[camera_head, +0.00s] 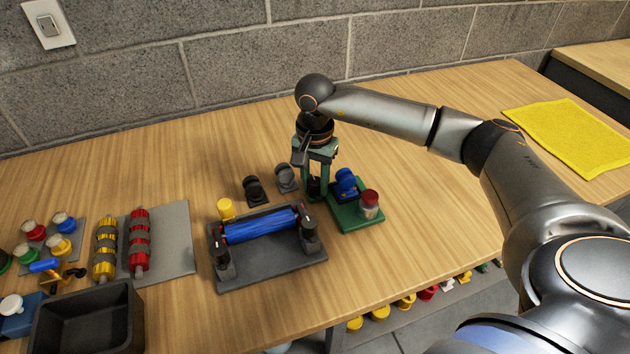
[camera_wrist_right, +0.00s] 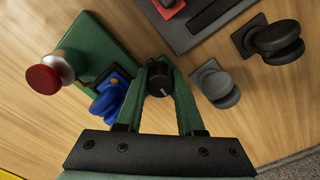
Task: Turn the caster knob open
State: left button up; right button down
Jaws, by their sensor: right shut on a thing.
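My right gripper (camera_head: 316,186) reaches straight down to the left of a green base (camera_head: 352,218). Its two green fingers (camera_wrist_right: 160,85) are shut on a small round black knob (camera_wrist_right: 158,77), which sits between the fingertips. Whether the knob joins the green base is hidden. A blue caster-like part (camera_head: 346,184) stands on the green base right beside the fingers, and it also shows in the wrist view (camera_wrist_right: 107,101). A red-capped silver post (camera_head: 369,203) stands on the base's right part. My left gripper is not in view.
A grey caster (camera_head: 285,178) and a black caster (camera_head: 253,190) stand left of the gripper. A dark tray (camera_head: 270,270) holds a blue roller (camera_head: 262,226). A black bin (camera_head: 88,318) is at lower left. A yellow cloth (camera_head: 568,138) lies right; the table between is clear.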

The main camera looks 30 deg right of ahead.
aim_at(315, 181)
jog(key=c, duration=0.5)
grip_release()
jog(key=shift+r, duration=0.1)
notch_tip(315, 181, up, 12)
jog(key=shift+r+p, duration=0.25)
jog(key=shift+p, duration=0.1)
